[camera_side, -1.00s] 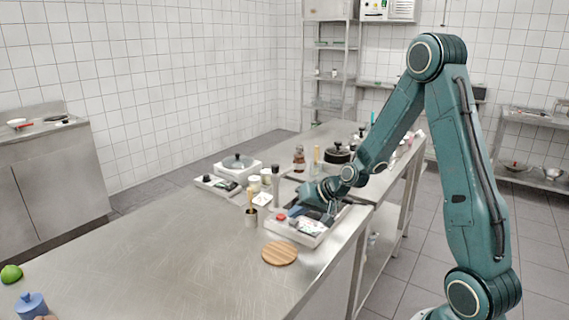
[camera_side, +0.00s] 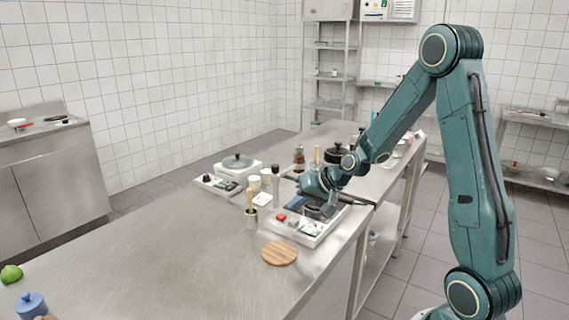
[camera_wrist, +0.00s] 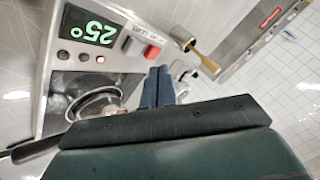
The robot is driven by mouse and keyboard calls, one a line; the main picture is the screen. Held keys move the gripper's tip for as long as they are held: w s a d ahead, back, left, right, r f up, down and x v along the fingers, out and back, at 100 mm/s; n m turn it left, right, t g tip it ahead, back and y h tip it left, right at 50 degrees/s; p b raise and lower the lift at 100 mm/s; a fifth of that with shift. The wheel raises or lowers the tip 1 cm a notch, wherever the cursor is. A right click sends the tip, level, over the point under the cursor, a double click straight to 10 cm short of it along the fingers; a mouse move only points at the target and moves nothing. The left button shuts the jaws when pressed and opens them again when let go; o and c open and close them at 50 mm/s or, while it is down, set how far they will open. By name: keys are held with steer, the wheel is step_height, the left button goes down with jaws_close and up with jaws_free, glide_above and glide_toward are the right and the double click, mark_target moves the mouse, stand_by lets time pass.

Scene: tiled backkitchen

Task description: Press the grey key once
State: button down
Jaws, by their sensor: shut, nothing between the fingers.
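The grey key (camera_wrist: 133,47) is a small block beside the red key (camera_wrist: 152,52) on a light control panel in the wrist view. In the side view the red key (camera_side: 281,217) shows at the panel's left end; the grey key is too small there to tell apart surely. My gripper (camera_wrist: 159,69) is shut and empty, its fingertips just below the two keys in the wrist picture. In the side view my gripper (camera_side: 328,208) is over the panel, right of the red key. I cannot tell its exact height above the panel.
The panel carries a green "25°" display (camera_wrist: 89,26), small round buttons and a metal pan (camera_wrist: 95,106). A pot with a wooden-handled tool (camera_side: 251,218) stands to the left. A round wooden board (camera_side: 279,253) lies in front.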

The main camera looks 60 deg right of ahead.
steer(key=shift+r, duration=1.5)
steer(key=s+a+r+n+g, duration=0.2)
steer(key=s+a+r+n, duration=0.3)
steer(key=s+a+r, duration=0.4)
steer(key=s+a+r+n, duration=0.1)
steer(key=s+a, duration=0.1)
steer(key=s, duration=0.6)
steer(key=s+a+r+n+g+h, duration=0.1)
steer(key=s+a, duration=0.2)
steer(key=s, duration=0.5)
steer(key=shift+s+n+g, duration=0.15)
steer(key=shift+n+g, duration=0.15)
steer(key=shift+n, duration=0.1)
